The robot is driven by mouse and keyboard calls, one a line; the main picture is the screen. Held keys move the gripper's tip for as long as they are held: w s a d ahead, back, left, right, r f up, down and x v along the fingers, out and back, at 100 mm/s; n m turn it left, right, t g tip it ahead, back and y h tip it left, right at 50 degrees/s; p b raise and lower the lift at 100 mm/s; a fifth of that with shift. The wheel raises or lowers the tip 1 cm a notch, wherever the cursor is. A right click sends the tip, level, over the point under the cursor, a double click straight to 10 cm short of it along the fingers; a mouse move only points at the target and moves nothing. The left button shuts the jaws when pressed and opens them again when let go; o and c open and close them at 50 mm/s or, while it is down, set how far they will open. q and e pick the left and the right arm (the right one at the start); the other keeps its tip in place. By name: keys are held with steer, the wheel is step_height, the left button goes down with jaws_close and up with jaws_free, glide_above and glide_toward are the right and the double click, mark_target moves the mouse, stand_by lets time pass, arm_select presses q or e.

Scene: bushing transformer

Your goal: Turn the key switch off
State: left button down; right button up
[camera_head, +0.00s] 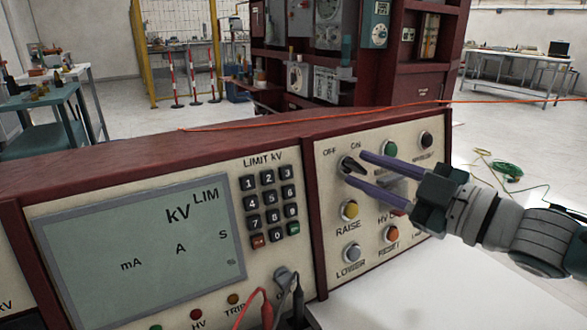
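The key switch (350,165) is a small dark and metallic knob under the OFF and ON labels, on the cream right-hand panel (322,200) of the console. Which label it points to is hard to tell at this size. My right gripper (355,167) comes in from the right. Its two long purple fingers are spread apart, with their tips at the key switch, one above and one below it. I cannot tell whether they touch it. My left gripper is not in view.
Near the fingers are a green button (390,148), a yellow RAISE button (350,209), a grey LOWER button (352,253) and a red RESET button (391,233). A keypad (270,207) and a display (140,255) are to the left. Red and black leads (267,305) plug in below.

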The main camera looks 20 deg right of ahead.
steer(key=v, duration=0.9)
steer(key=shift+p, duration=0.45)
steer(key=shift+r, duration=0.1)
